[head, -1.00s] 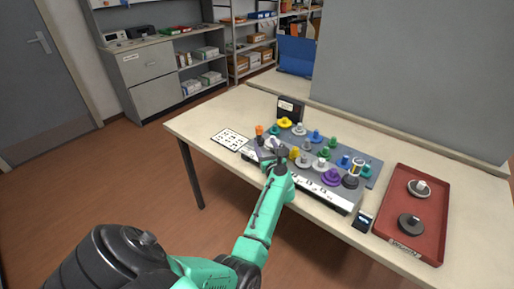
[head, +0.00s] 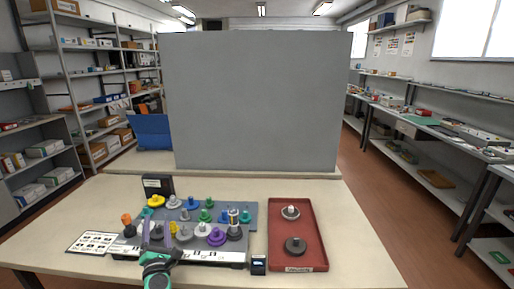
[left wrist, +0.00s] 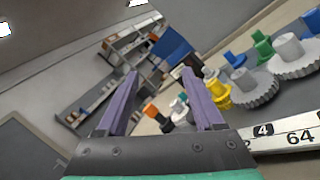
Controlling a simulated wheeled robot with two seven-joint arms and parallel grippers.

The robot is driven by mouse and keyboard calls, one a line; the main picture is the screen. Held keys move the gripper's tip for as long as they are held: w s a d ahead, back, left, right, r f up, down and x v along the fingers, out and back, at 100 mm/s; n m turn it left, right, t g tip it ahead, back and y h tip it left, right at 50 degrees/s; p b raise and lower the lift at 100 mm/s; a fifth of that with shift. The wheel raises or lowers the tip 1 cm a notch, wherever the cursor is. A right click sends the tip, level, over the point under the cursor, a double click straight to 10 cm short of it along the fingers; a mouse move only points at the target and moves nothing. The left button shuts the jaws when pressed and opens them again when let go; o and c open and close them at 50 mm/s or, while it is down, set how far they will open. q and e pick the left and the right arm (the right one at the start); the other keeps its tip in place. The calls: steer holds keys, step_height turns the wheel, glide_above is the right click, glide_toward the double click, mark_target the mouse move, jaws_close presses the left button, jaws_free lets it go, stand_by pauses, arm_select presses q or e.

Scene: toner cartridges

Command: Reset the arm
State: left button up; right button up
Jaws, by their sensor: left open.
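My left gripper (head: 159,233) is at the front left of the grey board (head: 250,212), its arm coming up from the bottom edge. In the left wrist view its two purple-grey fingers (left wrist: 158,78) stand wide apart with nothing between them. In the wrist view, a yellow piece (left wrist: 220,92) shows just right of the right finger. My right gripper is not in view.
A red tray (head: 299,222) right of the board holds a light-topped piece (head: 290,212) and a dark one (head: 295,245). A white printed card (head: 91,242) lies at left. A small dark device (head: 258,265) sits at the front. A grey partition (head: 250,100) stands behind.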

arm_select(q)
steer(key=s+d+f+m+g+h, duration=0.3)
steer(key=s+d+f+m+h, duration=0.25)
steer(key=m, duration=0.65)
steer(key=s+d+f+m+g+h, duration=0.3)
steer(key=s+d+m+h, duration=0.35)
steer(key=m, duration=0.55)
steer(key=s+a+f+m+g+y, duration=0.1)
steer(key=s+f+m+g+y, duration=0.3)
steer(key=s, duration=0.6)
steer(key=s+f+m+g, duration=0.2)
steer(key=s+m+g, duration=0.4)
steer(key=s, duration=0.3)
step_height(320, 180, down, 23)
steer(key=s, duration=0.3)
steer(key=s+a+f+g, duration=0.2)
steer(key=s+a+f, duration=0.1)
steer(key=s+f, duration=1.1)
steer(key=shift+s, duration=1.1)
